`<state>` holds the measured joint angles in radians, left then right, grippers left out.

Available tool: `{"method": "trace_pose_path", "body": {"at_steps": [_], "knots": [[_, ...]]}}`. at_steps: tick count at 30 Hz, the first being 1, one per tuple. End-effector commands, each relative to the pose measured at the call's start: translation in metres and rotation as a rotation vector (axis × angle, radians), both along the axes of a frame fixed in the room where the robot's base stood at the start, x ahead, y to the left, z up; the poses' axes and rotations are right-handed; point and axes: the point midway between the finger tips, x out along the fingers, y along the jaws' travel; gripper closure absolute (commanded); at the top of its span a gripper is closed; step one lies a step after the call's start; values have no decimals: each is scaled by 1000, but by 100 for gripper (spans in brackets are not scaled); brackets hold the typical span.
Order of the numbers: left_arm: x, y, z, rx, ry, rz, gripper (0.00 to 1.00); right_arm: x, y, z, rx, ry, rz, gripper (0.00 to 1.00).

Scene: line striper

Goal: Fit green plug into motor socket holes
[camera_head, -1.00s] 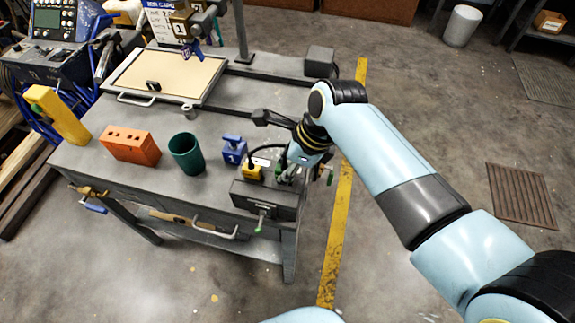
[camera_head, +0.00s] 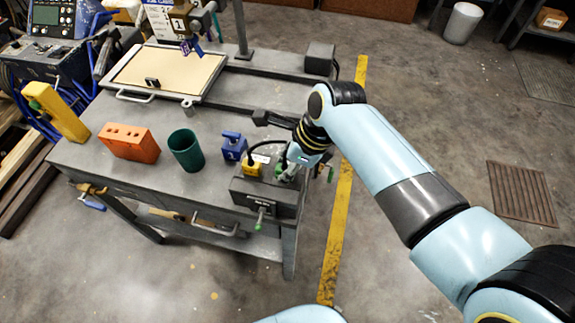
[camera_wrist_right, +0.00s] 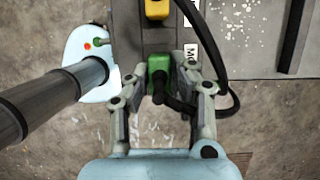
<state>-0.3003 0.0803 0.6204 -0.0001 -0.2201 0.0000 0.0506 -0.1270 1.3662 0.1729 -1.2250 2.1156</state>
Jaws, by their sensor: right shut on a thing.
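My right gripper (camera_head: 287,172) is at the dark motor box (camera_head: 252,190) on the bench's near right corner. It also shows in the right wrist view (camera_wrist_right: 161,75), shut on the green plug (camera_wrist_right: 159,66), with a finger on each side. A black cable runs from the plug. The plug is over the box top, beside the white label; I cannot tell whether its pins are in the socket holes, which are hidden. A yellow plug (camera_head: 252,169) sits on the same box and also shows in the wrist view (camera_wrist_right: 157,9). My left gripper is not in view.
A blue block (camera_head: 233,147), a dark green cup (camera_head: 186,150), an orange brick (camera_head: 131,142) and a yellow block (camera_head: 58,112) stand left of the box. A framed board (camera_head: 165,73) lies at the back. A green-tipped lever (camera_head: 260,219) sticks out of the box's front.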

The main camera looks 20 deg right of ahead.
Motion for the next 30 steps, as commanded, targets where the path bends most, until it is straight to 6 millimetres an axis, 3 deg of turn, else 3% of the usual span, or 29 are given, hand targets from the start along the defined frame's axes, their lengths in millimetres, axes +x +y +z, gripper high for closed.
{"method": "trace_pose_path", "body": {"at_steps": [27, 28, 30], "knots": [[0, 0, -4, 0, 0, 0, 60, 0, 0, -13, 0, 0, 0, 100], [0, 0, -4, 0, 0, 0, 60, 0, 0, -13, 0, 0, 0, 75], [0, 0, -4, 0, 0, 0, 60, 0, 0, -13, 0, 0, 0, 66]]}}
